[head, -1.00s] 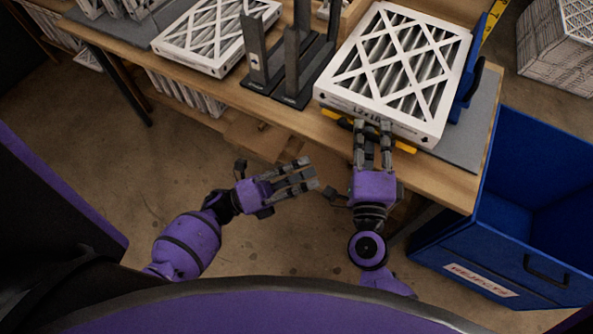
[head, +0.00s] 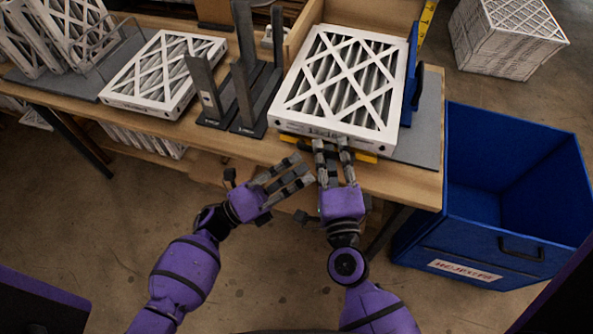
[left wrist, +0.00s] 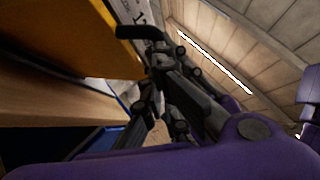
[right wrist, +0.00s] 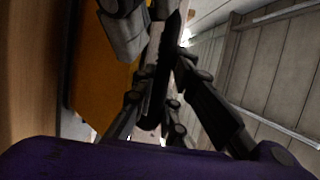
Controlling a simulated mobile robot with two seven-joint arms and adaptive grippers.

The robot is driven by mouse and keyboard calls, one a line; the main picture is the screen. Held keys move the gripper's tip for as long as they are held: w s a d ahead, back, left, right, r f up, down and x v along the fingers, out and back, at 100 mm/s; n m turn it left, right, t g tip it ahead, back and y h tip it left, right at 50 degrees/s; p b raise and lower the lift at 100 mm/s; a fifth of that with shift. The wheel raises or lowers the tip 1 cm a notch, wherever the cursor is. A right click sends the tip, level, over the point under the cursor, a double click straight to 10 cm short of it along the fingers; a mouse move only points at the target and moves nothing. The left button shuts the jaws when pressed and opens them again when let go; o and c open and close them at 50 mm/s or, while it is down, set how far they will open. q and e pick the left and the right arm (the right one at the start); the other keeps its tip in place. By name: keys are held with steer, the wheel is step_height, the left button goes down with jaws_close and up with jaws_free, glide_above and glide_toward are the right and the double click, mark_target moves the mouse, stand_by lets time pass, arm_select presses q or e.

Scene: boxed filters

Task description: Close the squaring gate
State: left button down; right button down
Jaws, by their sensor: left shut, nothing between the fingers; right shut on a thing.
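The yellow-orange panel, which looks like the squaring gate (head: 364,157), runs along the table's front edge, below the front of the white boxed filter (head: 340,88). It fills much of the right wrist view (right wrist: 105,85) and also shows in the left wrist view (left wrist: 75,35). My right gripper (head: 331,146) is at the middle of the panel, shut on a dark part that looks like its handle; its fingers hide most of the grip. My left gripper (head: 302,169) is shut and empty, in front of the table edge, just left of and below the right gripper.
A blue upright plate (head: 411,75) stands along the filter's right side. Dark upright posts (head: 243,90) stand left of it, with another filter (head: 165,70) beyond them. A blue rejects bin (head: 470,240) stands on the floor at right. Grey mat (head: 425,130) lies bare at the table's right end.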

arm_select(q)
steer(key=shift+w+d+r, duration=0.1)
steer(key=shift+w+r, duration=0.35)
steer(key=shift+r, duration=0.3)
arm_select(e)
steer(key=shift+a, duration=0.1)
steer(key=c, duration=1.8)
jaws_free()
steer(key=shift+s, duration=0.1)
arm_select(q)
steer(key=shift+s, duration=0.1)
steer(key=shift+f, duration=0.1)
